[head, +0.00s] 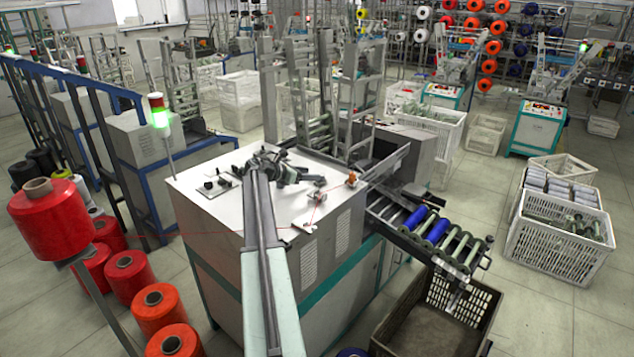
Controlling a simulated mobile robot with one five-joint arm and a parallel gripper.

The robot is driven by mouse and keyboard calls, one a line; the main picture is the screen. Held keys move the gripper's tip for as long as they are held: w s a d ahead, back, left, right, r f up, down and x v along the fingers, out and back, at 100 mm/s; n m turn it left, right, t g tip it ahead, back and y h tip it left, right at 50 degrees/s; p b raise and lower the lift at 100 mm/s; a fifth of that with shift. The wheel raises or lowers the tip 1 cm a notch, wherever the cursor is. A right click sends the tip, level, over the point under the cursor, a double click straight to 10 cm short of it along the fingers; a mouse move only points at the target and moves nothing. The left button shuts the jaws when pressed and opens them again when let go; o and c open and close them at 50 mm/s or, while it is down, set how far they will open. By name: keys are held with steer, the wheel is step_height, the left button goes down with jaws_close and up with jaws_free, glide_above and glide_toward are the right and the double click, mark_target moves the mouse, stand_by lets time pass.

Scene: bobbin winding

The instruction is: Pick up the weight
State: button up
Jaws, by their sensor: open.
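My arm reaches up from the bottom over the white top of the winding machine (215,205). My gripper (292,168) is at its far end, above the back part of the top. It is open, and I see nothing held in it. Several small parts sit on the machine top: an orange piece (351,178) to the right of my gripper, and a small grey metal piece (320,183) between them. I cannot tell for sure which small part is the weight. My gripper and arm hide some of the top behind them.
A rack with blue bobbins (437,230) sticks out from the machine's right side, above a dark empty crate (480,305). A signal lamp (158,112) stands at the top's left corner. Red yarn cones (127,268) stand at left. White crates (510,235) stand at right, with clear floor between.

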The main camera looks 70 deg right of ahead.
steer(key=b+x, duration=0.1)
steer(key=x, duration=0.1)
steer(key=b+x, duration=0.1)
steer(key=x, duration=0.2)
steer(key=shift+w+a+f, duration=0.1)
steer(key=shift+w+f, duration=0.05)
steer(key=shift+f, duration=0.2)
steer(key=shift+r, duration=0.1)
jaws_close()
